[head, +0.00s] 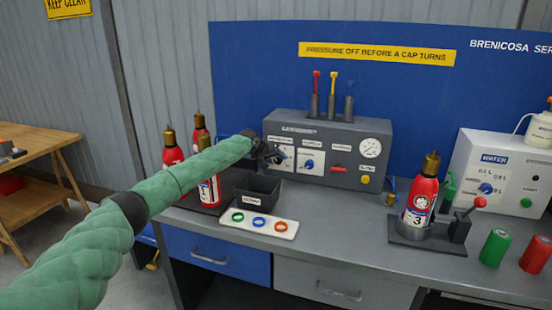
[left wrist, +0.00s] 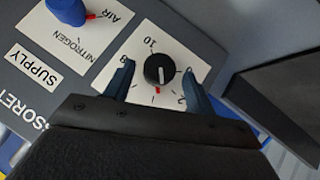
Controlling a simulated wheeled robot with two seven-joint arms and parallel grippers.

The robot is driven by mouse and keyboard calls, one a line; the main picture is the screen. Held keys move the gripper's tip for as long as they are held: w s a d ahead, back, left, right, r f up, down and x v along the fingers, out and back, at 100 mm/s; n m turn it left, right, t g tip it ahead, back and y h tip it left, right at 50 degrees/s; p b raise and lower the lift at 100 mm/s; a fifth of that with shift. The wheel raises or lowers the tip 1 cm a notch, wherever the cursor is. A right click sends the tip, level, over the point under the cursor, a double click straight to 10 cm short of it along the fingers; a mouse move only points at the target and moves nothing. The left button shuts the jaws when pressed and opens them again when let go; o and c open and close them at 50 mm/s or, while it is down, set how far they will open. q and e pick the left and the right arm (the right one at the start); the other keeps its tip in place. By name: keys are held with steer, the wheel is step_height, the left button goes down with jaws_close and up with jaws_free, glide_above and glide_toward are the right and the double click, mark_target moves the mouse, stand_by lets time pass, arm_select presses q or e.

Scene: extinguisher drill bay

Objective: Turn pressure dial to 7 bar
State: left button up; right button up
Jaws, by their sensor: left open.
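Some numerals are hidden by my fingers, and I cannot read the setting surely. My left gripper (left wrist: 158,75) is open, with one blue-grey finger on each side of the knob and a visible gap to it. In the head view my left gripper (head: 271,154) is in front of the grey console's left plate and hides the knob. My right gripper is not in view.
The grey console (head: 330,125) carries a blue supply knob (head: 309,164), a red lever (head: 338,169) and a round gauge (head: 370,148). A dark bin (head: 257,189) stands below my gripper. Extinguisher 3 (head: 421,195) stands to the right, a tray of rings (head: 282,230) in front.

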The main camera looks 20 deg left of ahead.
arm_select(q)
steer(key=shift+w+d+f, duration=0.15)
steer(key=shift+w+d, duration=0.05)
steer(key=c, duration=1)
steer(key=shift+o, duration=0.2)
